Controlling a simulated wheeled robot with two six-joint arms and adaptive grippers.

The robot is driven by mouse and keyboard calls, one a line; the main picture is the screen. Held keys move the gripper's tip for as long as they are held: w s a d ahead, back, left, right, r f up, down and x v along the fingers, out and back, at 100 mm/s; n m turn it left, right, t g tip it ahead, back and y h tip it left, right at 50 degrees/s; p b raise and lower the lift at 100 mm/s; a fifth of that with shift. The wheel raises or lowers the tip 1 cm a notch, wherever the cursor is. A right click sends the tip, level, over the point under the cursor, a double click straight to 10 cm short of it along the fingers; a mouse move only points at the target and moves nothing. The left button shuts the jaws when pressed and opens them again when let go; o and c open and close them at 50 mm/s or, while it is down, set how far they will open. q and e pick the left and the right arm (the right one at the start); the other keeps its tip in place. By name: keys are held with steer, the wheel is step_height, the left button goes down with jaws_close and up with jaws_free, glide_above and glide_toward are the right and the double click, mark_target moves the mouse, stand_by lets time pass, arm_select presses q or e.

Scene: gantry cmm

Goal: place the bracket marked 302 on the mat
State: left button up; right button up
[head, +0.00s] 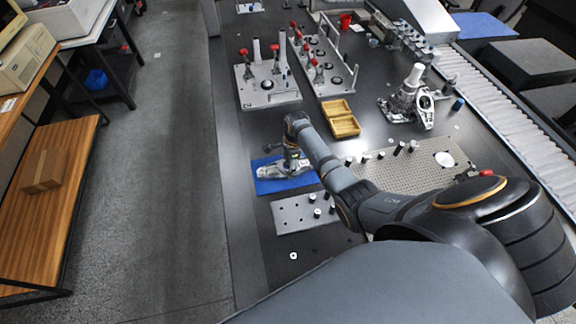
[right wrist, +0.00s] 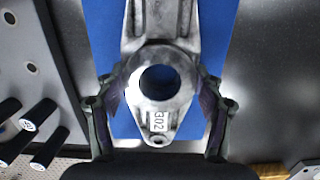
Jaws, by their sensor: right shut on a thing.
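The grey metal bracket marked 302 (right wrist: 152,126) is in the right wrist view, its number near the lower tip and a round bore above it. My right gripper (right wrist: 161,90) is shut on the bracket around the bore, one finger on each side. In the head view the bracket (head: 268,172) is over the blue mat (head: 290,187), lying flat. I cannot tell whether it touches the mat. The right gripper (head: 291,165) is above it, partly hidden by the wrist. The blue mat also fills the background in the right wrist view (right wrist: 101,30). My left gripper is not in view.
A grey plate with black pegs (head: 290,217) lies in front of the mat. A perforated plate (head: 412,172) is to the right. A yellow-brown wooden box (head: 341,125) and fixture plates with red clamps (head: 265,96) stand behind. The table's left edge is close to the mat.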

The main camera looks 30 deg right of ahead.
stand_by(0.3)
steer(key=o, duration=1.6)
steer(key=shift+o, duration=0.2)
step_height(320, 180, up, 12)
steer(key=d, duration=0.1)
steer(key=shift+s+d+p, duration=0.15)
steer(key=shift+s+p, duration=0.1)
steer(key=shift+p, duration=0.15)
